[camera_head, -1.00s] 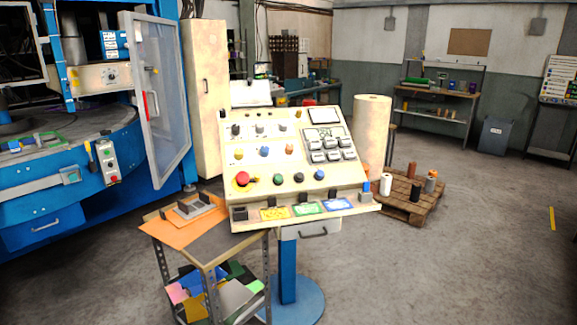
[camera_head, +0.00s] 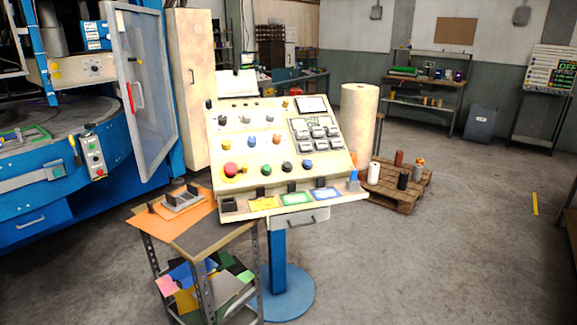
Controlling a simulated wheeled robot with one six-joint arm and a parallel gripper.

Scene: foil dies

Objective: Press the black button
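The sloped cream control panel (camera_head: 335,173) stands on a blue pedestal in the middle of the view. In its lower button row, the black button (camera_head: 287,167) sits between a dark green button (camera_head: 267,170) and a blue button (camera_head: 308,164). A large red mushroom button (camera_head: 231,169) is at the left end of this row. Whether the black button is pressed in cannot be told at this size. My gripper is not in view.
A metal cart (camera_head: 203,241) with an orange sheet stands close against the panel's front left. A blue machine (camera_head: 55,200) with an open clear door (camera_head: 147,95) is at left. A pallet (camera_head: 408,198) with spools is right of the panel. Floor at front right is clear.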

